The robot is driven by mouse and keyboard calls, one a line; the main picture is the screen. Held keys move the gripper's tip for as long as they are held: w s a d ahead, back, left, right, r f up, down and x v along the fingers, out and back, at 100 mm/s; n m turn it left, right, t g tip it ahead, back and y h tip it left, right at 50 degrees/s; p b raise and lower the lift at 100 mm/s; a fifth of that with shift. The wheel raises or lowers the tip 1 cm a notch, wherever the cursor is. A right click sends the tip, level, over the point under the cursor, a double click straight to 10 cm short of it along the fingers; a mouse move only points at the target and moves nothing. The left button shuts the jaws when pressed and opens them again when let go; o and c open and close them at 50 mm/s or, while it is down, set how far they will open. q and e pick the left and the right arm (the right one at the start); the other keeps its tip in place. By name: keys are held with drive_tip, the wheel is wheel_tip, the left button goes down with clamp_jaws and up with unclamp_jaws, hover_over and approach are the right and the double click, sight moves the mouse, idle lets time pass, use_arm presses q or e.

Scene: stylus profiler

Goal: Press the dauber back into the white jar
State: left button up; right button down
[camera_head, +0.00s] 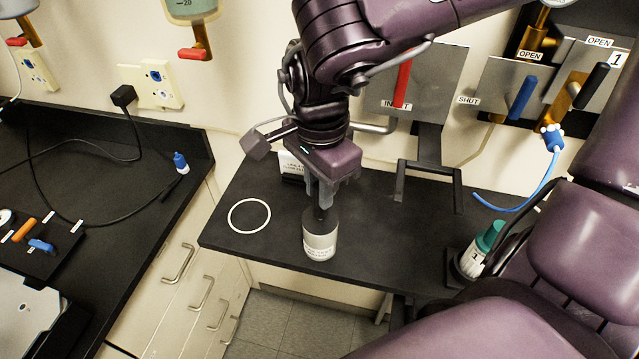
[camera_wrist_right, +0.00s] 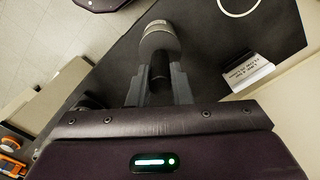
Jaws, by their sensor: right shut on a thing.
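The white jar (camera_head: 320,243), with a printed label and a dark top, stands on the black bench. It also shows in the right wrist view (camera_wrist_right: 159,38), just beyond my fingertips. My right gripper (camera_head: 323,202) points down directly above the jar. Its fingers (camera_wrist_right: 158,86) are shut on the dark dauber (camera_wrist_right: 157,72), which is in line with the jar's mouth. The dauber's lower part is hidden, and I cannot tell how deep it sits in the jar. My left gripper is not in view.
A white ring (camera_head: 249,216) lies on the bench left of the jar. A small labelled card (camera_head: 292,165) stands behind. A green-capped bottle (camera_head: 483,247) stands to the right. The bench's front edge is close to the jar.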

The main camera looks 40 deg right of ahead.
drive_tip(key=shift+f, duration=0.1)
idle(0.4)
drive_tip(key=c, duration=1.2)
unclamp_jaws()
drive_tip(key=shift+c, duration=0.2)
drive_tip(key=shift+c, duration=0.4)
wheel_tip(320, 180, up, 7)
drive_tip(key=p, duration=0.5)
